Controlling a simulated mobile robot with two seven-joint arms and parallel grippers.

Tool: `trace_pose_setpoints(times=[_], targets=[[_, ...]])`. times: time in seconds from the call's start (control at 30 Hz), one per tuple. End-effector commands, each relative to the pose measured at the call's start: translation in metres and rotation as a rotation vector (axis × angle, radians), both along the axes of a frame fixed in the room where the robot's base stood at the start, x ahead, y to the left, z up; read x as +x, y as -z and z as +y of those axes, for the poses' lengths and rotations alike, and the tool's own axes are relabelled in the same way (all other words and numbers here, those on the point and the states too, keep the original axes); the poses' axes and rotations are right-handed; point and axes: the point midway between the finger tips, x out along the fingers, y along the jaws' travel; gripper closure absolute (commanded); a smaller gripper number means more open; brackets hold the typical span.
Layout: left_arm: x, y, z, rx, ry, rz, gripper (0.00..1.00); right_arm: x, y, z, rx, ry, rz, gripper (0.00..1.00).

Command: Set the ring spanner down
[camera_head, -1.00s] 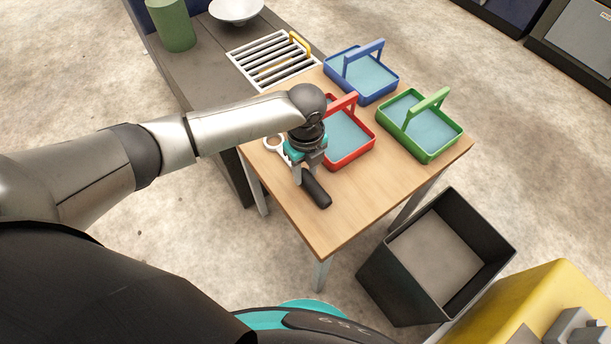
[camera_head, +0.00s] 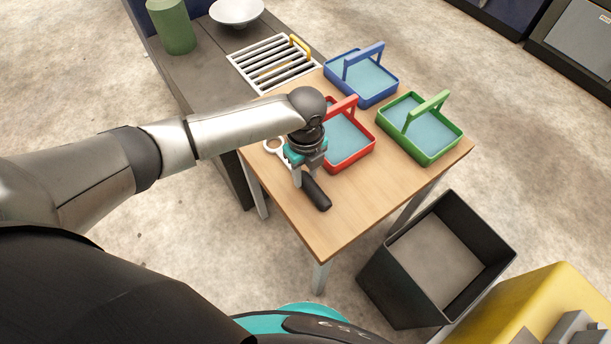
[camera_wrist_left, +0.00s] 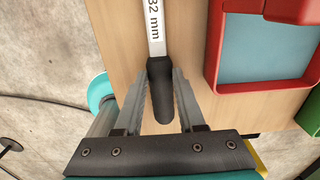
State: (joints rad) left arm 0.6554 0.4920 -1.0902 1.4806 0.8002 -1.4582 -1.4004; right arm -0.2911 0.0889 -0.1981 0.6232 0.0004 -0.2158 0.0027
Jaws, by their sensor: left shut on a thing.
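The ring spanner has a pale ring end (camera_head: 273,146), a pale shank marked "32 mm" (camera_wrist_left: 153,22) and a black handle (camera_head: 317,194). My left gripper (camera_head: 302,184) is shut on its black handle, which also shows between the fingers in the left wrist view (camera_wrist_left: 160,88). The spanner lies level, low over the front left part of the wooden table (camera_head: 345,218). I cannot tell whether it touches the top. The gripper hides the middle of the spanner in the head view. My right gripper is not in view.
A red basket (camera_head: 352,162) stands close beside the gripper. A blue basket (camera_head: 378,98) and a green basket (camera_head: 437,155) stand farther back and right. A slatted rack (camera_head: 257,52) sits behind. A black bin (camera_head: 378,275) stands by the table's right side. The table's front is clear.

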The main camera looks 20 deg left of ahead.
Motion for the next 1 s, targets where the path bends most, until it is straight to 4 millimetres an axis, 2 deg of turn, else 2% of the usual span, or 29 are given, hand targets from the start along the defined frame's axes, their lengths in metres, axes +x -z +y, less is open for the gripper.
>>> trace_pose_setpoints(times=[0.17, 0.37, 0.7, 0.9, 1.0], targets=[[0.001, -0.008, 0.000, -0.001, 0.000, -0.003, 1.00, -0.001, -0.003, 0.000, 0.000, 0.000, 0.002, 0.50], [0.002, -0.038, 0.000, -0.001, 0.001, -0.007, 1.00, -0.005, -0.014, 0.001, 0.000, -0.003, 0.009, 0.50], [0.002, -0.133, 0.000, -0.003, 0.000, -0.007, 1.00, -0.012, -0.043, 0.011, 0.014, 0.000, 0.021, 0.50], [0.002, -0.176, 0.000, -0.003, 0.000, -0.005, 1.00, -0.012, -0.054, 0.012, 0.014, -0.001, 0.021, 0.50], [0.001, -0.189, -0.001, -0.002, 0.000, -0.005, 1.00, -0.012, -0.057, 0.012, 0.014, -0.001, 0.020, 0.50]])
